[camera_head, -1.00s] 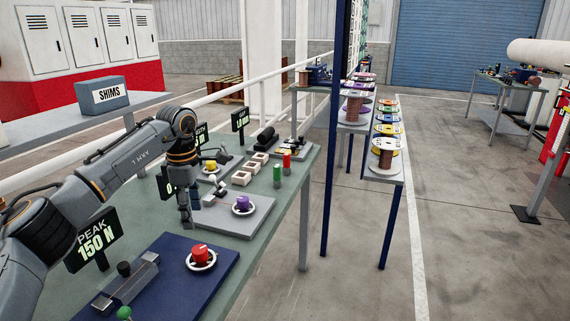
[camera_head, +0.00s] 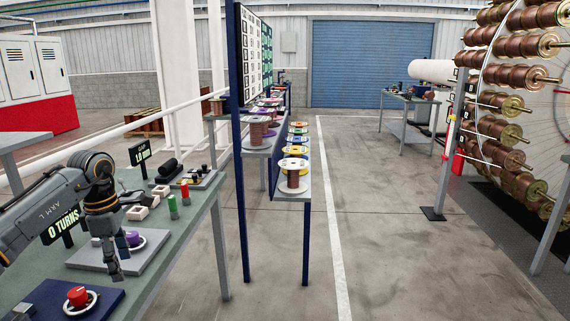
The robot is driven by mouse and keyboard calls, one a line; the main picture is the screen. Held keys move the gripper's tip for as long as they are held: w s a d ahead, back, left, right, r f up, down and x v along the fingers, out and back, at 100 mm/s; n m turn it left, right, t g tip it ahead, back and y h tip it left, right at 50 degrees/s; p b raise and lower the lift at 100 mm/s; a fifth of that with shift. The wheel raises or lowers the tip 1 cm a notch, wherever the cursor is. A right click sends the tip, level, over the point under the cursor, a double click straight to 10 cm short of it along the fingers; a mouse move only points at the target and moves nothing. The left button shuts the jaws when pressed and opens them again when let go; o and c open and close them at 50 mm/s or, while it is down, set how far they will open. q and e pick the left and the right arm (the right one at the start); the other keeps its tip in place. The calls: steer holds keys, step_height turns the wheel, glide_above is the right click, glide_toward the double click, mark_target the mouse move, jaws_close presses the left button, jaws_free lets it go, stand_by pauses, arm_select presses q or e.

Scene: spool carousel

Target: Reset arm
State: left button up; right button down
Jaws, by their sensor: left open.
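My left arm reaches in from the left. My left gripper (camera_head: 122,263) hangs with its fingers pointing down, open and empty, over the grey plate on the green workbench (camera_head: 187,237). A purple knob (camera_head: 133,239) on the grey plate (camera_head: 85,255) is partly hidden behind the fingers. A red knob (camera_head: 78,296) sits on the blue plate (camera_head: 40,298) nearer to me. My right gripper is not in view.
Green (camera_head: 184,190) and red (camera_head: 172,207) cylinders stand on the bench. A blue-framed rack (camera_head: 243,200) with spools stands beyond the bench's right edge. A large spool carousel (camera_head: 530,120) is at the right. The floor (camera_head: 380,250) between is clear.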

arm_select(q)
steer(key=w+d+f+n+t+h, duration=0.25)
steer(key=d+f+n+h, duration=0.65)
steer(key=d+f, duration=1)
step_height(320, 180, down, 15)
steer(key=s+d+n+t+h, duration=0.1)
steer(key=s+d+n+t, duration=0.1)
steer(key=n+t, duration=0.95)
steer(key=s+a+f+n+g+y, duration=0.3)
steer(key=s+a+f+n+y, duration=0.1)
steer(key=s+f+n, duration=0.7)
steer(key=s+a+f+n+g+y, duration=0.2)
steer(key=s+a+f+n+y, duration=0.2)
steer(key=s+f+n, duration=0.65)
steer(key=s+f+n+g, duration=0.2)
steer(key=s+f, duration=0.2)
steer(key=s, duration=0.6)
steer(key=s+f+n+g+y, duration=0.1)
steer(key=s+f+n+g, duration=0.1)
steer(key=s, duration=0.9)
steer(key=s+f+n+g+y, duration=0.1)
steer(key=s+f+n+g, duration=0.1)
steer(key=s+f+g, duration=0.2)
steer(key=s+f, duration=0.3)
steer(key=s, duration=0.4)
steer(key=shift+a, duration=0.35)
